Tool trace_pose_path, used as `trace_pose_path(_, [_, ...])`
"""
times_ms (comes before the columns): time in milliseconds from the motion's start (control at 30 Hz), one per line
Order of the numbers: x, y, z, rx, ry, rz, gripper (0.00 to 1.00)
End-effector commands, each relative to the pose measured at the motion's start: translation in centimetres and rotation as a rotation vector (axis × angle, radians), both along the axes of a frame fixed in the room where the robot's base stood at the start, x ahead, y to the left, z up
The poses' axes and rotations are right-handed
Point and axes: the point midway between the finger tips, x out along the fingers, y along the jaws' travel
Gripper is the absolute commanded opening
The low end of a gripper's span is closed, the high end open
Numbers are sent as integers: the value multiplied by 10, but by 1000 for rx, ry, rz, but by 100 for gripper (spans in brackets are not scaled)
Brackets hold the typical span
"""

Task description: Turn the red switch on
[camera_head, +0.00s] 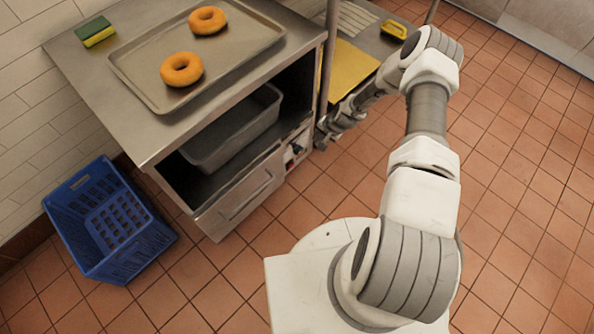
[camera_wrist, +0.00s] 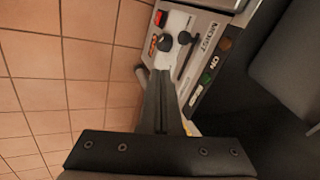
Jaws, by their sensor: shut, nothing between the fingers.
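A small red switch (camera_wrist: 160,18) sits on a pale control panel (camera_wrist: 178,22), at the upper middle of the wrist view. Dark knobs (camera_wrist: 165,43) are just below it in the picture. In the head view the panel (camera_head: 298,147) is on the front of the steel cabinet, with a tiny red spot; the switch's position is too small to read there. My gripper (camera_head: 322,135) is beside the panel. In the wrist view my gripper (camera_wrist: 164,76) is shut and empty, its fingers pointing at the panel below the knobs. I cannot tell whether it touches.
The steel cabinet (camera_head: 75,62) bears a tray (camera_head: 225,62) with two bagels (camera_head: 182,69) and a sponge (camera_head: 95,31). A grey bin (camera_head: 235,128) is inside. A blue crate (camera_head: 72,222) stands at left. Tiled floor (camera_head: 520,215) is clear at right.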

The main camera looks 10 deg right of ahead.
Motion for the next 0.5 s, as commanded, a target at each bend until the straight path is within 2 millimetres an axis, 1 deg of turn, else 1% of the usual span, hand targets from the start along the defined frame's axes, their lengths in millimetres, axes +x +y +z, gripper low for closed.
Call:
trace_pose_path(33, [-10,3,-36,22,13,-37,0])
trace_pose_path(100, [-20,8,-67,45,19,-80,0])
trace_pose_path(200, [-33,13,-102,68,26,-134,0])
trace_pose_path(300, [-43,17,-125,84,31,-172,0])
trace_pose_path(333, [-45,18,-129,86,31,-180,0])
trace_pose_path(400, [-48,19,-136,92,33,-193,0])
trace_pose_path(500, [-49,20,-140,93,33,-201,0])
